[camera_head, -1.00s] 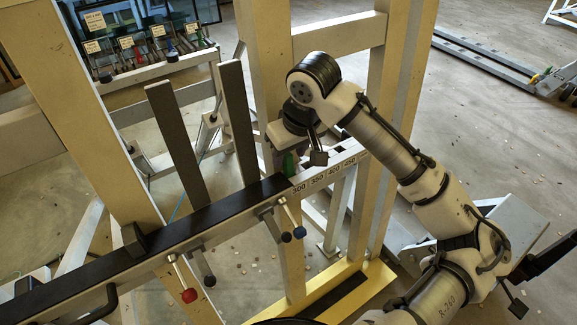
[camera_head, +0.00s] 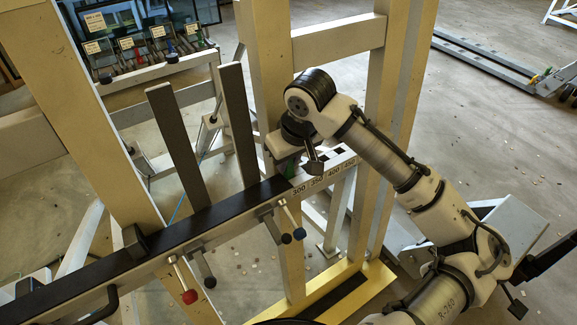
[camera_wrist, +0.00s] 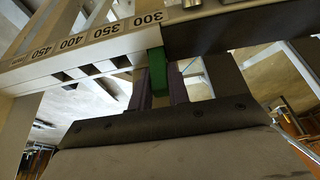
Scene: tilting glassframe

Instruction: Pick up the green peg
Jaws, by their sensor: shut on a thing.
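The green peg (camera_wrist: 156,62) stands at the rail beside the 300 mark in the wrist view. My gripper (camera_wrist: 160,88) is shut on it, with dark fingers on either side. In the head view the green peg (camera_head: 288,164) shows only as a small patch under my gripper (camera_head: 283,162), mostly hidden by my wrist. The white scale rail (camera_wrist: 100,50) carries the marks 300, 350, 400 and 450 and has a row of square holes. I cannot tell whether the peg's end is still in a hole.
A black-topped beam (camera_head: 215,212) adjoins the scale rail, with blue- and red-tipped levers (camera_head: 189,296) below it. Two dark upright bars (camera_head: 238,120) stand left of my gripper. A cream post (camera_head: 268,80) rises close behind my wrist.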

